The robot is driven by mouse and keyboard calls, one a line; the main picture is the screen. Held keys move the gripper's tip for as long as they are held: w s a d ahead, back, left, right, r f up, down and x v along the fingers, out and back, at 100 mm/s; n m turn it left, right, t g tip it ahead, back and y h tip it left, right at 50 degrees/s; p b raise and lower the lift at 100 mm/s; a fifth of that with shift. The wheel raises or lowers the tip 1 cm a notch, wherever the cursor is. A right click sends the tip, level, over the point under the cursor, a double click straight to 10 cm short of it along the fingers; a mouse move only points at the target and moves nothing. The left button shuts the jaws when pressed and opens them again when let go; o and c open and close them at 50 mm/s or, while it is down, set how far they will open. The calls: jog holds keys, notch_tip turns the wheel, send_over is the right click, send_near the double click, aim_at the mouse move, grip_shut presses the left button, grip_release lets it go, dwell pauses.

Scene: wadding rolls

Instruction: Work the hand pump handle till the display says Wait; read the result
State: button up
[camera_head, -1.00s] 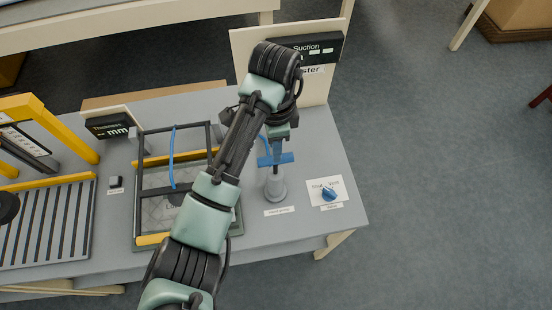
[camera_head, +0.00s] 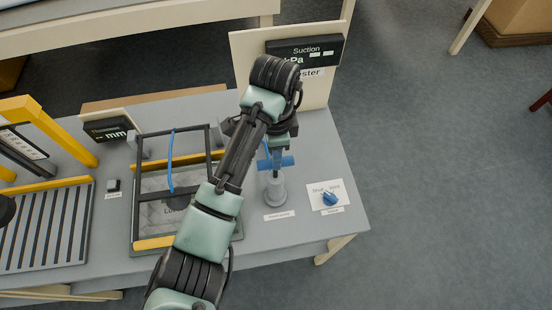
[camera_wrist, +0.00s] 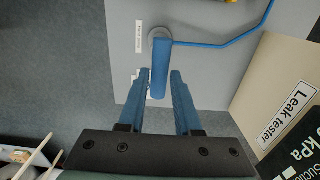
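The hand pump (camera_head: 275,188) is a grey cylinder standing upright on the bench, with a blue crossbar handle (camera_head: 284,162) on top. My gripper (camera_head: 279,147) points down just above the handle. In the wrist view my gripper (camera_wrist: 158,76) has its two blue fingers apart, with the blue handle (camera_wrist: 159,62) between them and narrow gaps on both sides. The suction display (camera_head: 306,50) is black on a cream panel; it reads "Suction" and "kPa", and my arm hides part of it. It also shows cut off in the wrist view (camera_wrist: 306,153).
A blue valve knob (camera_head: 329,199) on a white plate is right of the pump. A dark-framed chamber (camera_head: 139,190) with yellow bars and a blue hose is left of it. A thickness display (camera_head: 108,128) and yellow gantry (camera_head: 62,135) stand further left.

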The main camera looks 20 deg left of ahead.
aim_at(276, 177)
jog(key=shift+f+b, duration=0.5)
jog(key=shift+f, duration=0.6)
jog(key=shift+f, duration=0.1)
jog(key=shift+f+b, duration=1.3)
jog(key=shift+f, duration=1)
jog(key=shift+f, duration=0.1)
jog(key=shift+f+b, duration=0.55)
jog(key=shift+f, duration=0.2)
